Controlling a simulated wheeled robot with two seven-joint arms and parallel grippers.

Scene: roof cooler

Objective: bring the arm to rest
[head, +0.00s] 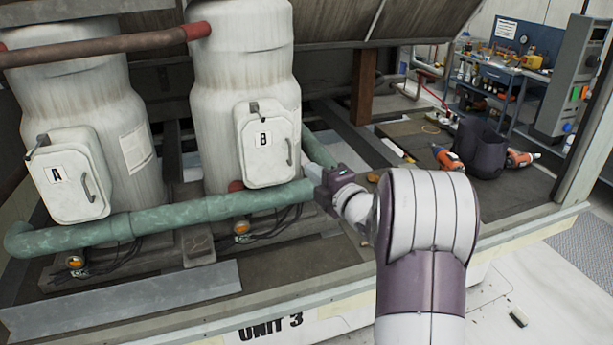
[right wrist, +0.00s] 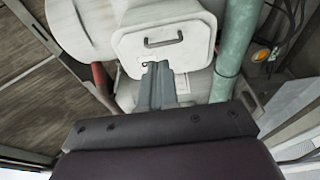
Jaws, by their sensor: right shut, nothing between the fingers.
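My right arm reaches in from the lower right of the head view. Its gripper (head: 312,176) is close to the lower right of the white hatch marked B (head: 268,145), in front of the tank. In the right wrist view the gripper's fingers (right wrist: 158,72) are together with nothing between them, pointing at a white hatch (right wrist: 185,40) with a dark handle. The hatch is closed. Whether the fingertips touch it, I cannot tell. My left gripper is not in view.
A green pipe (head: 170,217) runs in front of both tanks, and hatch A (head: 68,175) is closed at left. A workbench (head: 500,77) is behind. The floor at lower right is mostly clear.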

